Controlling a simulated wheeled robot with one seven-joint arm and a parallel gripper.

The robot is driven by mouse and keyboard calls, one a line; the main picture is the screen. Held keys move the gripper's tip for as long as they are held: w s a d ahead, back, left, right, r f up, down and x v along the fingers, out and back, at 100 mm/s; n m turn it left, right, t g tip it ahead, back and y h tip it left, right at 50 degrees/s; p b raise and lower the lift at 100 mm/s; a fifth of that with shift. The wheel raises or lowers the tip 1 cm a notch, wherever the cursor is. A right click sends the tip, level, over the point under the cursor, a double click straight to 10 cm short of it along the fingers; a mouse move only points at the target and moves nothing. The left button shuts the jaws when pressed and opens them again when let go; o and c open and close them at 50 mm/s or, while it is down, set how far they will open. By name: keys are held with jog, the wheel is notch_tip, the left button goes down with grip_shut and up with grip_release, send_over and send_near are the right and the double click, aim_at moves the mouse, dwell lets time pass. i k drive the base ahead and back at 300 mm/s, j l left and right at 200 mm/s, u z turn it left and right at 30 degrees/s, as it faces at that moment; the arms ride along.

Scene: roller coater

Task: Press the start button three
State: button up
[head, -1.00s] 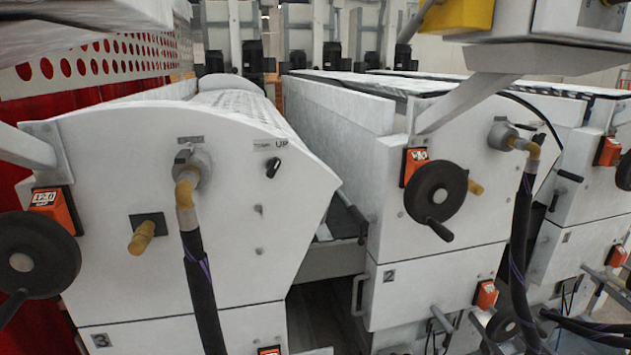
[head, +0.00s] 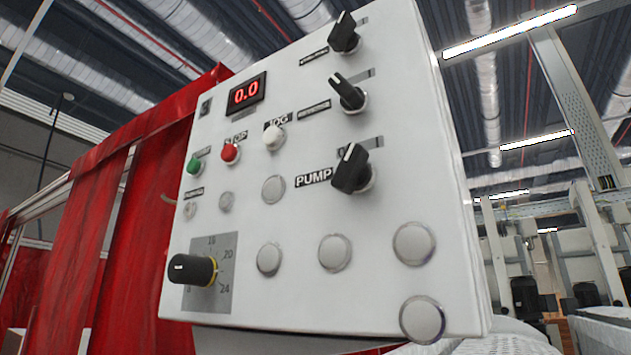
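A white control panel (head: 300,205) fills the middle of the head view, tilted in the picture. Near its upper left is a row of three buttons: a green button (head: 194,165), a red button (head: 230,152) labelled STOP, and a white button (head: 273,137) labelled JOG. The small label above the green button is too blurred to read surely. A red digital display (head: 246,93) above them reads 0.0. My gripper is not in view.
The panel also has black rotary knobs (head: 347,92), one labelled PUMP, a dial knob (head: 192,270) with a number scale, and several round grey caps (head: 334,253). Red curtains (head: 150,210) hang at the left. Machine rows (head: 560,270) stand at the right.

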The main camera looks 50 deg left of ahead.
aim_at(193, 166)
jog(key=u, duration=1.55)
